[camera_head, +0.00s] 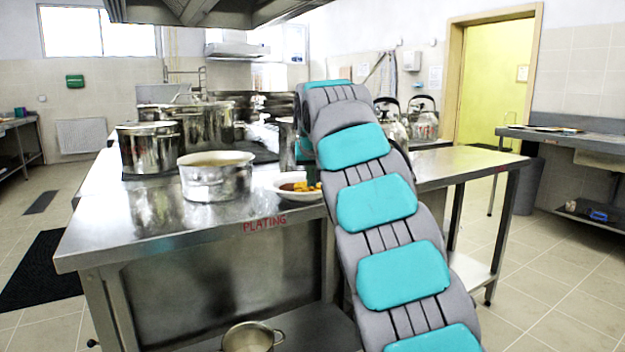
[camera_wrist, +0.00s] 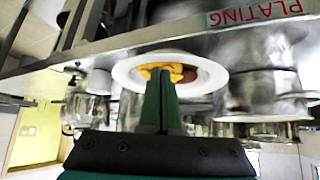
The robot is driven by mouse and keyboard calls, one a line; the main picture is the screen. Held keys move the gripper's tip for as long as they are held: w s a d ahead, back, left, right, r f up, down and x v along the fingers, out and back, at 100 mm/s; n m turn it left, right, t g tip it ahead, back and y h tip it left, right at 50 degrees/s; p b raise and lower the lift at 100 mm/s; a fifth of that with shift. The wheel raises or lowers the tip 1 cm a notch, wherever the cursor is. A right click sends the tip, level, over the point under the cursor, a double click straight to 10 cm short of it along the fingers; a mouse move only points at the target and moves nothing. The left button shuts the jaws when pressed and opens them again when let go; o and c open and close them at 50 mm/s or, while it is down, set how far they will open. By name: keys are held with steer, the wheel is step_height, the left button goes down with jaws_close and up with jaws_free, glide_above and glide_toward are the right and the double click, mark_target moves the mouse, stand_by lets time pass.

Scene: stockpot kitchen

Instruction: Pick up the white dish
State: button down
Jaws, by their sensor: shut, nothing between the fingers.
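The white dish (camera_head: 296,194) stands on the steel counter near its front edge, above the PLATING label, just left of my arm. It holds yellow and brown food. The wrist view is upside down and shows the dish (camera_wrist: 213,77) directly beyond my gripper (camera_wrist: 160,75). The two green fingers are together with nothing between them. Their tips overlap the near part of the dish in the picture; I cannot tell whether they touch it. In the head view my arm hides the gripper and perhaps the dish's right edge.
The steel counter (camera_head: 130,228) carries a wide pot (camera_head: 216,183) left of the dish and a taller stockpot (camera_head: 150,150) behind it. Kettles (camera_head: 423,122) stand farther back. A pot (camera_head: 248,338) sits on the lower shelf. The counter's right end (camera_head: 465,165) is clear.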

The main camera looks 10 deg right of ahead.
steer(key=shift+f, duration=0.8)
steer(key=shift+f+b, duration=0.1)
steer(key=shift+b, duration=0.2)
steer(key=shift+s+a+b, duration=0.15)
steer(key=shift+s+b, duration=0.5)
steer(key=shift+s, duration=0.55)
